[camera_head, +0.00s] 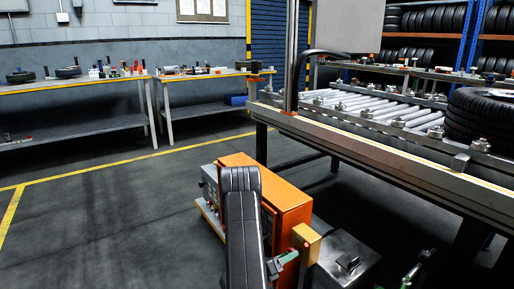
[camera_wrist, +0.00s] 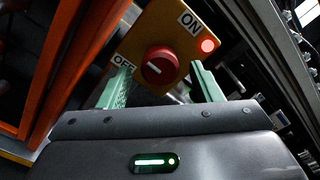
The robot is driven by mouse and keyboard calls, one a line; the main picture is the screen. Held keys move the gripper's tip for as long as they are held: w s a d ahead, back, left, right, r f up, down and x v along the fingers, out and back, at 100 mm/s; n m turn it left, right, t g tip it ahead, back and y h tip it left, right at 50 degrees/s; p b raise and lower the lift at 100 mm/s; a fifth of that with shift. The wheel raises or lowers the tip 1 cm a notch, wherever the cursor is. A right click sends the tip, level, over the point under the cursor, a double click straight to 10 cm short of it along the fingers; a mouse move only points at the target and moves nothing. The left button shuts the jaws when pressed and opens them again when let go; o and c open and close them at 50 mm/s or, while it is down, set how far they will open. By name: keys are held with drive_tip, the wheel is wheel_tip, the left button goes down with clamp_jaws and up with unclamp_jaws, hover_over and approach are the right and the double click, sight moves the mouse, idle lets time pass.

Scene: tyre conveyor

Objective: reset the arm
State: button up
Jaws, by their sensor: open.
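My gripper (camera_wrist: 161,66) is open, with its two green fingers on either side of a red rotary knob (camera_wrist: 158,67) in the wrist view. I cannot tell whether the fingers touch the knob. The knob sits on a yellow switch box (camera_wrist: 143,33) with ON and OFF labels and a red lamp (camera_wrist: 208,45) that looks lit. In the head view my black arm reaches forward at the bottom centre, and my gripper (camera_head: 280,263) is beside the yellow switch box (camera_head: 306,238). The knob's face is not visible there.
An orange cabinet (camera_head: 288,200) stands close to my arm. The roller conveyor (camera_head: 400,160) with stacked black tyres (camera_head: 478,118) is at the right. Workbenches (camera_head: 75,86) line the back wall. The floor (camera_head: 95,215) at the left is clear.

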drive_tip(key=s+a+r+m+g, duration=0.1)
drive_tip(key=s+a+m, duration=0.5)
drive_tip(key=s+a, duration=0.2)
drive_tip(key=shift+s+a+r+m+h+b, duration=0.15)
drive_tip(key=shift+s+m+h+b, duration=0.15)
drive_tip(key=shift+s+m+b, duration=0.1)
idle(0.9)
drive_tip(key=shift+r, duration=0.1)
